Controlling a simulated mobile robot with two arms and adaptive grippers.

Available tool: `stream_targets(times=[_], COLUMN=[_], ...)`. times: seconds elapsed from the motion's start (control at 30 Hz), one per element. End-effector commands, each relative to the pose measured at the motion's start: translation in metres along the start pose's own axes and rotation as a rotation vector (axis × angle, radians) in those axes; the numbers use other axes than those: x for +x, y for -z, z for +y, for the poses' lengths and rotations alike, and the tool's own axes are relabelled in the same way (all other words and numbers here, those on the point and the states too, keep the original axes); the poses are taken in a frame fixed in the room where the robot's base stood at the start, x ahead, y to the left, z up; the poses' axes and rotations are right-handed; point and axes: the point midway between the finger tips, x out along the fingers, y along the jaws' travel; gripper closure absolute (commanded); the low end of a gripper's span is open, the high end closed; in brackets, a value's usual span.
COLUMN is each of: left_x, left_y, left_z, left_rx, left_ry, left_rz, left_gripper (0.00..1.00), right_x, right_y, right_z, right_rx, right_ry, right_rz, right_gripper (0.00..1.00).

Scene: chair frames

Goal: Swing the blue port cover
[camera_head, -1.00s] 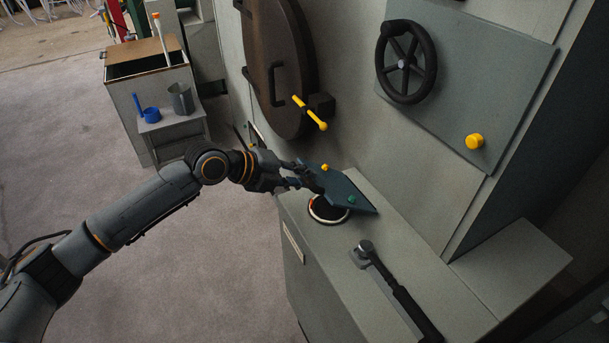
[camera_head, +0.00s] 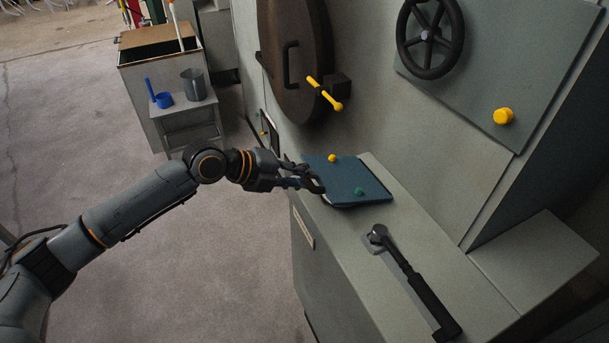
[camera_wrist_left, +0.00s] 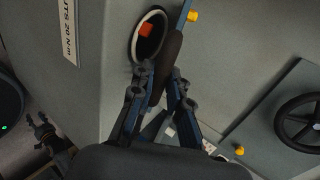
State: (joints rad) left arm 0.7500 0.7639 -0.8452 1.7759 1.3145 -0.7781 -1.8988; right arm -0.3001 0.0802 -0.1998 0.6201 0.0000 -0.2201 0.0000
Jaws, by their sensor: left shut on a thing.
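The blue port cover (camera_head: 362,184) is a flat plate with a yellow knob and a green knob, above the grey ledge at the cabinet wall. My left gripper (camera_head: 318,186) is at its left edge. In the left wrist view my left gripper (camera_wrist_left: 160,82) is shut on the cover's dark handle (camera_wrist_left: 172,52). The cover shows there nearly edge-on, as a thin blue strip. Beside it the round port (camera_wrist_left: 150,38) is uncovered from that side, with an orange-red thing inside. In the head view the cover hides the port. A small dark jointed part, apparently my right gripper (camera_wrist_left: 45,132), shows in the left wrist view.
A black lever (camera_head: 415,285) lies along the ledge in front of the cover. A round brown door (camera_head: 290,70) with a yellow handle is behind. A black handwheel (camera_head: 430,38) is on the wall panel. Open floor lies left of the ledge.

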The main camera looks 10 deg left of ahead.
Motion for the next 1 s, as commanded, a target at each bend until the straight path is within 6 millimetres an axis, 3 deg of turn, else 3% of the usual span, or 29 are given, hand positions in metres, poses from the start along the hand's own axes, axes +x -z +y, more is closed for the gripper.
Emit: stream_targets(times=[0.03,0.2,0.5,0.53,0.63,1.0], left_x=[0.004,0.008,0.006,0.006,0.006,0.003], left_y=[0.0,0.0,0.0,0.0,0.0,0.0], left_z=[0.012,0.028,0.029,0.029,0.028,0.028], left_rx=[-0.001,0.0,0.0,0.0,0.0,0.0], left_ry=[-0.002,-0.002,-0.001,-0.001,-0.001,-0.001], left_rz=[0.0,-0.001,-0.001,-0.001,-0.001,0.0], left_gripper=[1.0,1.0,1.0,0.8,0.6,0.58], right_x=[0.011,0.026,0.025,0.025,0.025,0.025], right_y=[-0.001,-0.002,-0.002,-0.002,-0.002,-0.002], right_z=[0.0,-0.001,-0.001,-0.001,-0.001,0.0], right_rx=[0.0,0.0,0.0,0.0,0.0,0.0], right_ry=[0.0,0.0,0.0,0.0,0.0,0.0], right_rz=[0.0,0.0,0.0,0.0,0.0,0.0], right_gripper=[0.6,0.6,0.6,0.6,0.6,0.6])
